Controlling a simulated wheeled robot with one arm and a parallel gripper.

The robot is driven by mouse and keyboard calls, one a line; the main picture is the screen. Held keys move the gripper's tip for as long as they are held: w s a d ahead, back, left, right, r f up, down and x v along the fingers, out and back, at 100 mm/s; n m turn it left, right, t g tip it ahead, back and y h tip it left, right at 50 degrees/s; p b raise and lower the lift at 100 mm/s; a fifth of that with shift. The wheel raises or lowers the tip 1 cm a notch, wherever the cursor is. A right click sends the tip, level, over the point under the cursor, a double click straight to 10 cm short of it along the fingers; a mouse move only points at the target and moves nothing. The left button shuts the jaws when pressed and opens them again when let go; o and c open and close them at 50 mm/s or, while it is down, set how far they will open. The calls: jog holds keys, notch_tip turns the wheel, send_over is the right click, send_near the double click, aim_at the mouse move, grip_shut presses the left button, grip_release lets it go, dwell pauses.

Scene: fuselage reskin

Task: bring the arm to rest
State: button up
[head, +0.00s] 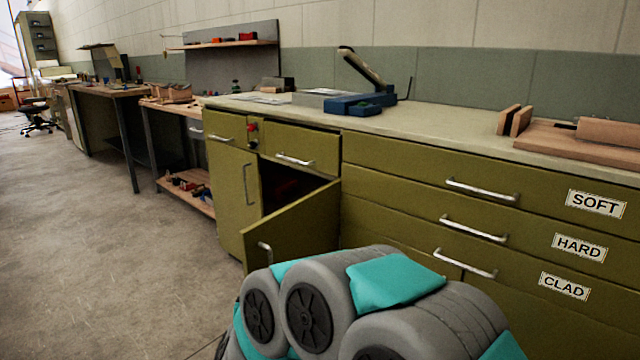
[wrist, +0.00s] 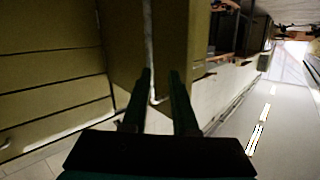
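In the head view my grey and teal arm links fill the bottom centre, in front of the cabinet, and the gripper itself is not seen there.
The olive cabinet's lower door (head: 292,228) stands open towards me, close behind my arm. Drawers labelled SOFT, HARD and CLAD (head: 470,228) are shut. A blue tool (head: 360,103) and a wooden block (head: 575,143) sit on the countertop. Floor at left is clear (head: 90,240).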

jog(key=s+d+g, duration=0.6)
jog(key=s+d, duration=0.3)
jog(key=s, duration=0.4)
jog(key=s+d+g, duration=0.5)
jog(key=s+d, duration=0.5)
jog(key=s, duration=0.4)
jog(key=s+d+f+g+h, duration=0.1)
jog(key=s+d+g, duration=0.5)
jog(key=s+d, duration=0.4)
jog(key=s, duration=0.3)
jog(key=shift+s+d+g, duration=0.25)
jog(key=shift+g, duration=0.05)
jog(key=shift+d+f, duration=0.1)
